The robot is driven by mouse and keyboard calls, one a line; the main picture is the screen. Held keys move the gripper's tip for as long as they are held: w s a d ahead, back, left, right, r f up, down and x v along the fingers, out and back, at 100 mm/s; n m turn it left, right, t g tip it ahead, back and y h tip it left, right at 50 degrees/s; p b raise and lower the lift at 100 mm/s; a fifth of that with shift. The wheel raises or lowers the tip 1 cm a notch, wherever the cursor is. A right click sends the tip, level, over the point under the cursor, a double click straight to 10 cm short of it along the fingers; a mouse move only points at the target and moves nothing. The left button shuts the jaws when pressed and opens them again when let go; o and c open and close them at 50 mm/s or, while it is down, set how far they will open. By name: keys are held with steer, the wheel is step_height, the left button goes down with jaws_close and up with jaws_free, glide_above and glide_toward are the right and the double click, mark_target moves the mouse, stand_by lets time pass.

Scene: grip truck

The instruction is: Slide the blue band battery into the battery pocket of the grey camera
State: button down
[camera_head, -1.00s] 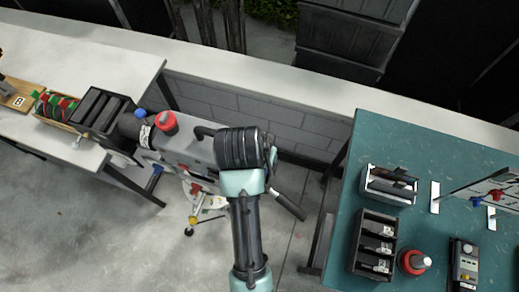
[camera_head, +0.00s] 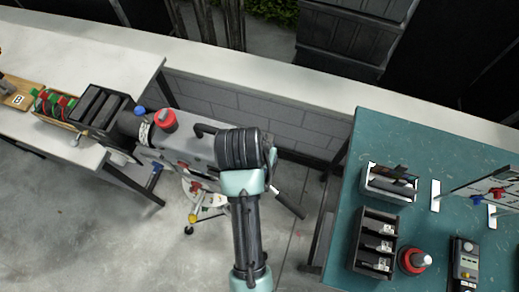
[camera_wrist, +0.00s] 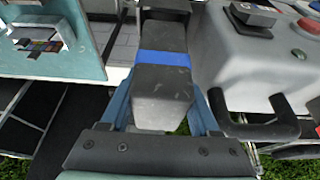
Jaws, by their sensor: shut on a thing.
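The battery (camera_wrist: 163,85) is a dark block with a blue band (camera_wrist: 164,58) across it. In the wrist view it lies lengthwise between the two blue fingers of my gripper (camera_wrist: 162,104), which is shut on it. The grey camera (camera_wrist: 250,80) stands close on the right in that view, with its black handle (camera_wrist: 262,125) beside the right finger. In the head view the camera (camera_head: 202,148) is left of my arm, partly covered by it. The battery and fingertips are not clearly visible there. I cannot make out the battery pocket in either view.
A white bench (camera_head: 100,50) with dark boxes stands at the left. A red knob (camera_head: 166,121) is on the camera's top.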

steer(key=shift+f, duration=0.25)
steer(key=shift+f+b, duration=1.25)
steer(key=shift+f, duration=0.6)
steer(key=shift+f, duration=0.1)
steer(key=shift+c, duration=0.2)
jaws_free()
steer(key=v, duration=1.3)
